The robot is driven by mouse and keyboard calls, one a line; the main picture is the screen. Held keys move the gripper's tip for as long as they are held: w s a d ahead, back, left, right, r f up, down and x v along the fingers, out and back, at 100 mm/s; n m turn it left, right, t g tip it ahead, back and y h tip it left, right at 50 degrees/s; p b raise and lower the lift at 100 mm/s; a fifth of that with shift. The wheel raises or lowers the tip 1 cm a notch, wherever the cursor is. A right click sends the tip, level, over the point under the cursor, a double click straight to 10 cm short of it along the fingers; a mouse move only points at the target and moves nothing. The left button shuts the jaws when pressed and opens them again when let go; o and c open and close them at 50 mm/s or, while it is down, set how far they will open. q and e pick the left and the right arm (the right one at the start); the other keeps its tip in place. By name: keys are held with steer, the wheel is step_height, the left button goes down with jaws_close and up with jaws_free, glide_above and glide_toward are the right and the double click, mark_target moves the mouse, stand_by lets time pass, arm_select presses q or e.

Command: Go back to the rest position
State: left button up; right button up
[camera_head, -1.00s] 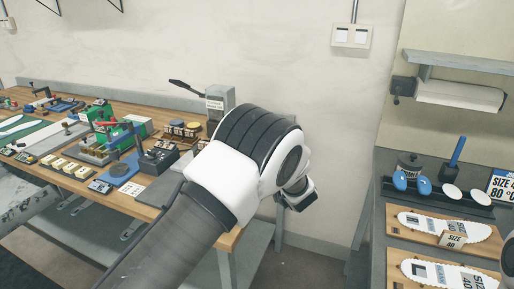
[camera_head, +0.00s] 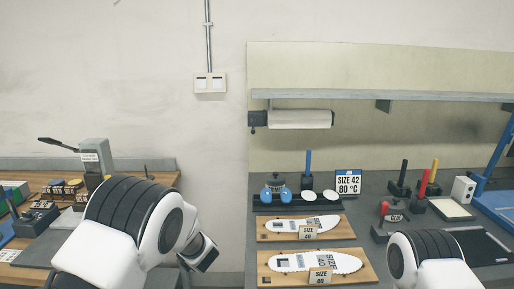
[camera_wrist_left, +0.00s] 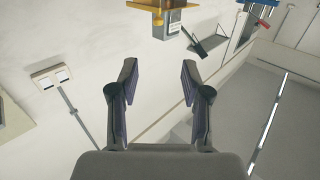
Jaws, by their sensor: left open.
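My left arm comes in from the lower left in the head view, with its white and black wrist over the gap between the two benches. The left gripper (camera_wrist_left: 158,85) is open and empty in the left wrist view, with bare wall and floor behind its fingers. My right arm shows only as a white and black part at the lower right of the head view; its gripper is out of the picture. Two white insoles (camera_head: 318,262) lie on wooden boards on the right bench, each with a size card.
The left wooden bench (camera_head: 164,178) holds tools and a grey lever press (camera_head: 95,155). On the right grey bench stand a SIZE 42 sign (camera_head: 347,182), a black rack (camera_head: 265,205), coloured handled tools and a blue frame (camera_head: 495,195). A paper roll (camera_head: 300,119) hangs below a shelf.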

arm_select(q)
step_height(320, 180, down, 12)
steer(key=s+a+r+m+h, duration=0.1)
steer(key=s+a+m+h, duration=0.1)
steer(key=a+m+h, duration=0.1)
steer(key=s+f+m+g+h, duration=0.3)
steer(key=s+f+m+h, duration=0.1)
steer(key=s+f, duration=1)
steer(key=s+d+f+g+h, duration=0.1)
steer(key=s+f+g+h, duration=0.1)
steer(key=s, duration=0.8)
steer(key=s+d+f+m+g+h, duration=0.1)
steer(key=s+f+g, duration=0.3)
steer(key=s, duration=0.6)
steer(key=s+d+f+g+h, duration=0.2)
steer(key=s+f+g+h, duration=0.1)
steer(key=s, duration=0.7)
steer(key=shift+s+d+m, duration=0.3)
steer(key=shift+d, duration=0.1)
